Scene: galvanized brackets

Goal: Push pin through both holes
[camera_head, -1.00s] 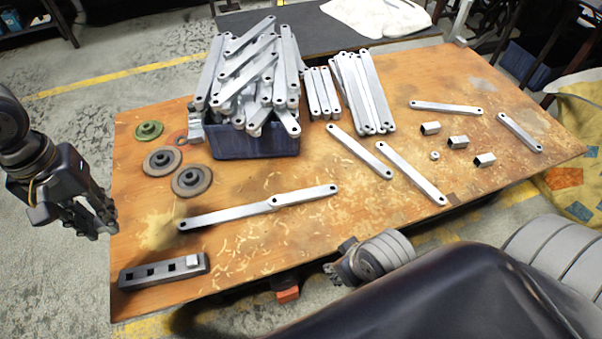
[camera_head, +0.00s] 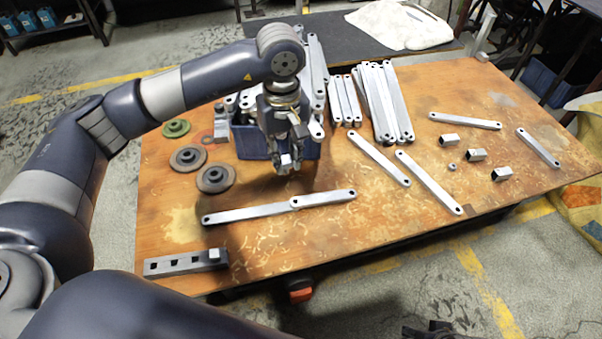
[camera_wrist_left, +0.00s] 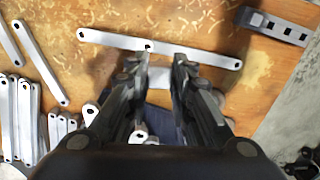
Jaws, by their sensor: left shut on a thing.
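Two flat metal links lie end over end in the middle of the table, the left one (camera_head: 245,213) and the right one (camera_head: 328,198). Their ends overlap, and a dark hole shows at the overlap in the left wrist view. My left gripper (camera_head: 287,164) is above and behind the overlap, shut on a small pale metal piece, apparently a pin (camera_wrist_left: 157,77), apart from the links. The fingers hide part of it. A dark holder (camera_head: 172,264) with square holes and a block at its right end lies at front left. Only a dark part of my right gripper (camera_head: 432,330) shows at the bottom edge.
A blue bin (camera_head: 250,145) heaped with links stands behind my left gripper, partly hidden by my arm. Loose links (camera_head: 386,105) and several hollow metal blocks (camera_head: 476,155) lie to the right. Round discs (camera_head: 215,177) lie at left. The table front is mostly clear.

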